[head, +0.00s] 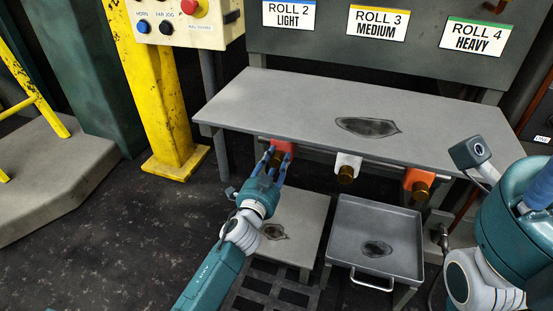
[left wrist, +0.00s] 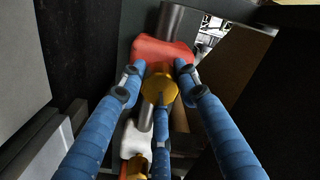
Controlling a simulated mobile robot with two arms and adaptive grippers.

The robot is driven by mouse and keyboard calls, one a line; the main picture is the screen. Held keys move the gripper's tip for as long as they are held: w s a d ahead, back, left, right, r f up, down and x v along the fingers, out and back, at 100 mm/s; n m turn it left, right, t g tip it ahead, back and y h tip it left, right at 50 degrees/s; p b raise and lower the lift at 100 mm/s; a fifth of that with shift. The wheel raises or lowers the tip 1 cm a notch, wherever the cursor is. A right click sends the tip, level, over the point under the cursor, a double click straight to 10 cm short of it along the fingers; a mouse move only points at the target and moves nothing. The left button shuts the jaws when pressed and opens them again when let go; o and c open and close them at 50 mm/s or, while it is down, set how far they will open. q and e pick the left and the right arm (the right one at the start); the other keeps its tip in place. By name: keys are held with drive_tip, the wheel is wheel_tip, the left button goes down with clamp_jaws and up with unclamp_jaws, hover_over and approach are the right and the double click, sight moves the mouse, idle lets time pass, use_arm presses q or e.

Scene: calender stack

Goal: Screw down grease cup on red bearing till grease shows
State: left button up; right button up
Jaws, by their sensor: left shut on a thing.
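The red bearing (head: 284,147) sits under the front edge of the grey shelf, at the left of a row of bearings. It also shows in the left wrist view (left wrist: 160,50). Its brass grease cup (left wrist: 159,86) points toward the wrist camera, with blue fingers on both sides and one below. My left gripper (head: 273,158) is shut on this cup, and its fingers hide most of the cup in the head view. I cannot make out grease at the bearing. My right gripper is out of view.
A white bearing (head: 348,160) and an orange bearing (head: 420,178), each with a brass cup, hang to the right. Below stand a low grey table (head: 308,222) and a grey tray (head: 345,212), both stained. A yellow post (head: 150,90) stands at left.

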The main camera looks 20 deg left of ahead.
use_arm(q)
drive_tip(key=shift+d+r+m, duration=0.15)
drive_tip(key=shift+m, duration=0.45)
drive_tip(key=shift+d, duration=0.1)
drive_tip(key=o, duration=1.1)
drive_tip(key=shift+o, duration=0.2)
drive_tip(key=shift+s, duration=0.35)
drive_tip(key=s, duration=1.1)
drive_tip(key=shift+s, duration=0.15)
